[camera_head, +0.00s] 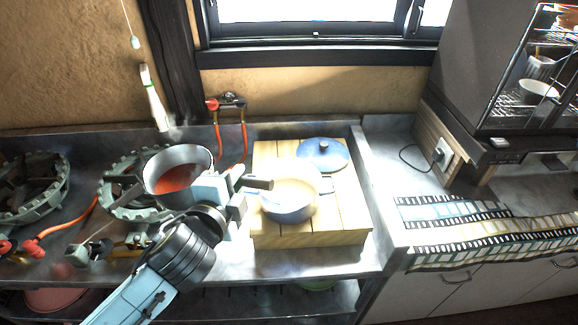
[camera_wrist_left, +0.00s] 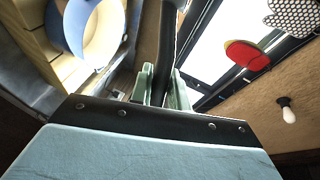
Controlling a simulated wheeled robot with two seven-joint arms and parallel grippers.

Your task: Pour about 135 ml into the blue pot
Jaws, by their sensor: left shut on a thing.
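In the left wrist view the gripper (camera_wrist_left: 160,88) grips the same handle (camera_wrist_left: 167,45); the pan body is out of that view. The blue pot (camera_head: 290,214), pale inside, stands uncovered on the wooden board, right of my gripper. It also shows in the left wrist view (camera_wrist_left: 56,22).
A blue lid (camera_head: 322,153) lies on the wooden board (camera_head: 345,215) behind the pot. Burner grates (camera_head: 35,185) and an orange hose (camera_head: 245,143) are on the left. A film-strip-patterned cloth (camera_head: 480,232) covers the right counter. A dish rack (camera_head: 515,105) stands at the right.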

